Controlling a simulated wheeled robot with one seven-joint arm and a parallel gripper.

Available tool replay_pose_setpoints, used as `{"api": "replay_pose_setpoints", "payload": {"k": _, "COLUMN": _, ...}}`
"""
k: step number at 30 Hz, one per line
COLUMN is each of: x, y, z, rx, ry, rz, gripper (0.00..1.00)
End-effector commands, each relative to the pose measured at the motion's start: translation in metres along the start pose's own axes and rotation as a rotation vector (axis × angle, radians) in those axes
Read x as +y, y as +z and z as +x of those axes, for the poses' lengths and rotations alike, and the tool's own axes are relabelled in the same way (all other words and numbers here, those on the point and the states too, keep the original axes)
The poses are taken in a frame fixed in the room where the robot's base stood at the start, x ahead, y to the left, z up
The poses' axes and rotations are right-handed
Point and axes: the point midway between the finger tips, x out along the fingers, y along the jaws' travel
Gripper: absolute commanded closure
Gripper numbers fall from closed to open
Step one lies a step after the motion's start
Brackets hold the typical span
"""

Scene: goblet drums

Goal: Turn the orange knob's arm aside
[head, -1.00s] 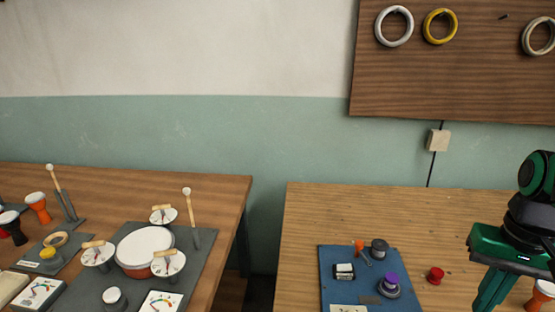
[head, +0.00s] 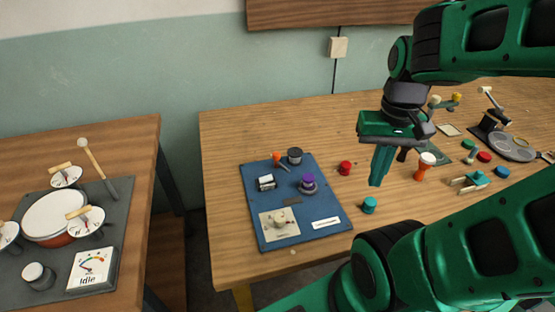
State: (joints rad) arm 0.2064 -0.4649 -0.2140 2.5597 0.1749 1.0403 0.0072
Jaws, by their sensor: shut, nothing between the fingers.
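In the head view, a small orange knob (head: 277,157) stands near the back left of a blue board (head: 263,215) on the right-hand table. A thin grey arm seems to reach from the knob toward the right; it is too small to tell exactly. My gripper (head: 377,178) points down above the table, to the right of the board and well apart from the knob. Its fingers are together with nothing between them.
Close to the knob stand a dark grey knob (head: 295,155), a purple knob (head: 308,181) and a black-and-white block (head: 266,182). Goblet drums and other items crowd the right.

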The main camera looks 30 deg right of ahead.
Motion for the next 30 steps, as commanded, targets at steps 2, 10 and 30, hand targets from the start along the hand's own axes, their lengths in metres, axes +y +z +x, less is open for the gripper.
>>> {"api": "replay_pose_setpoints", "payload": {"k": 2, "x": 0.001, "y": 0.002, "z": -0.001, "rx": 0.002, "ry": -0.001, "rz": -0.005, "gripper": 0.83}}
{"api": "replay_pose_setpoints", "payload": {"k": 10, "x": -0.025, "y": -0.035, "z": -0.016, "rx": 0.013, "ry": -0.013, "rz": -0.287, "gripper": 0.61}}
{"api": "replay_pose_setpoints", "payload": {"k": 30, "x": -0.218, "y": -0.177, "z": -0.009, "rx": 0.044, "ry": 0.036, "rz": -1.492, "gripper": 0.61}}
